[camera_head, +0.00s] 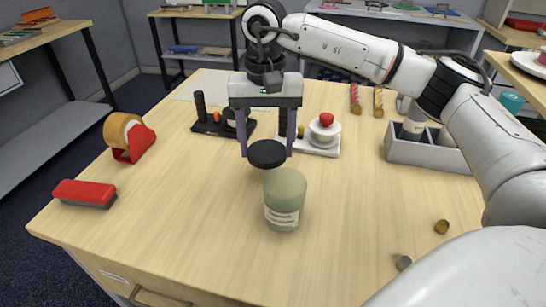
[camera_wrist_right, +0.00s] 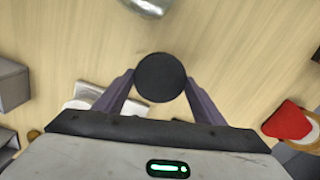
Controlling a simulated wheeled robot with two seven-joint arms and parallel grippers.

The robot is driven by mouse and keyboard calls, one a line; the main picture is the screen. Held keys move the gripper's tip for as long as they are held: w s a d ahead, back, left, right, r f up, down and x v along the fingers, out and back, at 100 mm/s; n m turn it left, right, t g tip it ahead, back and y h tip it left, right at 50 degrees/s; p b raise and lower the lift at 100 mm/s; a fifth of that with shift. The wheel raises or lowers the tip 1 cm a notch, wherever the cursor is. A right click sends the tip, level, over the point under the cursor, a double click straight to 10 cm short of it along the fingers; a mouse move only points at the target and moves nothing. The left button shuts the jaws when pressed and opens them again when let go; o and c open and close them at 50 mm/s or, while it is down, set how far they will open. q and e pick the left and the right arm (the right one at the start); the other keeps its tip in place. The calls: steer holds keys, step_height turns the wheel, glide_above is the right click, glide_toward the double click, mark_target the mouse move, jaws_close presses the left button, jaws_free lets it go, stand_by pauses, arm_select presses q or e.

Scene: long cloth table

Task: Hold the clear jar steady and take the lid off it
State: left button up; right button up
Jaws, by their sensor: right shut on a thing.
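The clear jar (camera_head: 284,200), greenish with a pale label, stands upright on the table in the head view. Its edge also shows at the top of the right wrist view (camera_wrist_right: 148,6). The round black lid (camera_head: 267,154) is off the jar, held up behind its rim and slightly left. My right gripper (camera_head: 265,148) is shut on the lid, with a finger at each side of it. The wrist view shows the lid (camera_wrist_right: 160,77) between the fingertips, apart from the jar. My left gripper is not in view, and nothing is seen holding the jar.
A red tape dispenser (camera_head: 135,146) and a red brush (camera_head: 85,193) lie to the left. Behind my gripper are a black holder (camera_head: 208,125) and a white tray (camera_head: 318,149). A grey bin (camera_head: 430,154) stands right. The table left of the jar is clear.

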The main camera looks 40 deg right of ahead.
mark_target(267, 150)
steer(key=shift+f, duration=2.3)
steer(key=shift+f, duration=0.15)
steer(key=o, duration=1.2)
steer(key=shift+c, duration=0.2)
step_height(267, 150, up, 12)
steer(key=shift+r, duration=0.2)
